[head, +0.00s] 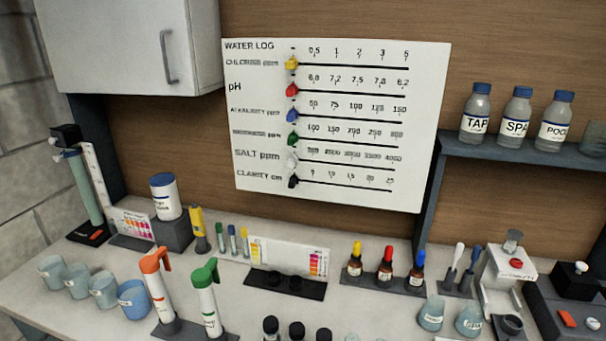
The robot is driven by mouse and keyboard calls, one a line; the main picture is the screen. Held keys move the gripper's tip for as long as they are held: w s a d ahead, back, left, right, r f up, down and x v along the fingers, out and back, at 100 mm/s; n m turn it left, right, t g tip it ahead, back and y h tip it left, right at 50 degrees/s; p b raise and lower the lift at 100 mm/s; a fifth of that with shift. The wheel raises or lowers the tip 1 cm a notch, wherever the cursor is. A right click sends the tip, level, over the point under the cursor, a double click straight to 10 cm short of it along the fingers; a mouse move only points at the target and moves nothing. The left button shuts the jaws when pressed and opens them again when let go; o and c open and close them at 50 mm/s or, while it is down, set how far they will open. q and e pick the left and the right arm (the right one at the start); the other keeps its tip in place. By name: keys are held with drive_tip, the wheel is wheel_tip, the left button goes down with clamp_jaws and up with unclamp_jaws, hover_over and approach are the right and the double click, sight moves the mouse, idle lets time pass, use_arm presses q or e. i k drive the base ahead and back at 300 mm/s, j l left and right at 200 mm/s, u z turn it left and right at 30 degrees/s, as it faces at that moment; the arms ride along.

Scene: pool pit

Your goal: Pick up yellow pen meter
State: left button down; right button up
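The yellow pen meter (198,228) stands upright on the white counter in the head view, left of centre. It has a yellow body and a dark grey lower part, and it rests in or on a small dark base. It is just right of a white tub with a blue lid (164,196) on a grey block. Neither of my grippers shows in the head view.
Small coloured vials (231,240) stand right of the meter. Orange-topped (155,280) and green-topped (206,297) tubes stand in front. Several cups (103,288) are at left. Dropper bottles (385,268) are right. A water log board (335,120) hangs behind.

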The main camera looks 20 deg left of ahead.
sight(196, 217)
drive_tip(key=u, duration=1.3)
